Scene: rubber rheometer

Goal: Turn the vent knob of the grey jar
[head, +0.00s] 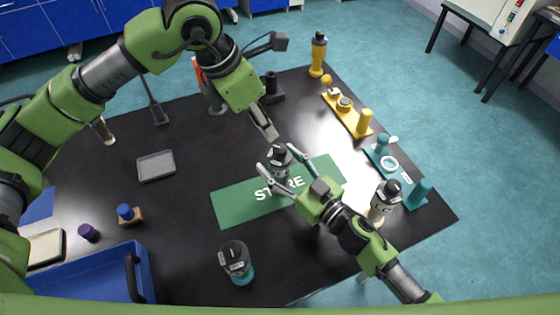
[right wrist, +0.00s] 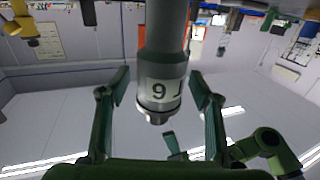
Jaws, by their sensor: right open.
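The grey jar (head: 281,163) stands on the green STORE mat (head: 232,208) in the head view. It has a dark top, where I take the vent knob (head: 278,150) to be, but its detail is too small to read. My right gripper (head: 275,166) is open, with its fingers on either side of the jar. In the right wrist view the jar (right wrist: 163,55) appears upside down with a numbered label, between the spread fingers (right wrist: 160,108), with gaps on both sides. My left gripper (head: 272,134) points down just above and left of the jar's top; its finger gap cannot be made out.
A dark jar with a teal base (head: 237,264) stands at the front. A cream jar (head: 381,203) stands right of my right gripper, near the teal holder (head: 408,187). A yellow holder (head: 346,112), grey tray (head: 156,166) and blue bin (head: 90,285) are also on the black table.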

